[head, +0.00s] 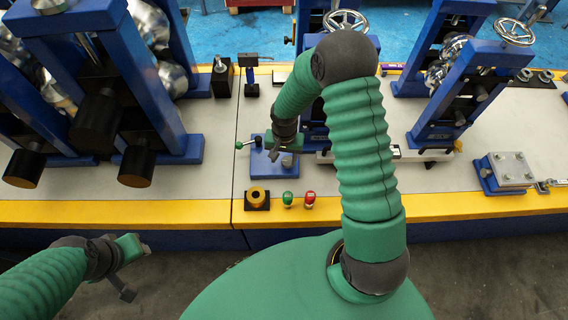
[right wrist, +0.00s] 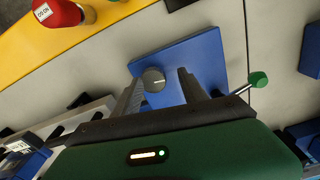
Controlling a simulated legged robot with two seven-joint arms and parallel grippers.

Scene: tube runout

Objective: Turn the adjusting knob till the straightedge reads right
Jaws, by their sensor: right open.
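A round grey knob (right wrist: 153,78) with a light mark line stands on a blue plate (right wrist: 205,55) in the right wrist view; the knob also shows in the head view (head: 287,162). My right gripper (right wrist: 160,82) is open, its two dark fingers either side of the knob in the picture. The left finger looks close to the knob, with a wider gap on the right; contact cannot be told. My left gripper (head: 124,272) is low at the left of the head view, away from the bench; its jaw opening is unclear. I cannot clearly make out the straightedge or its reading.
A green-balled lever (right wrist: 259,79) sticks out beside the blue plate. Blue roller stands (head: 165,150) rise at left.

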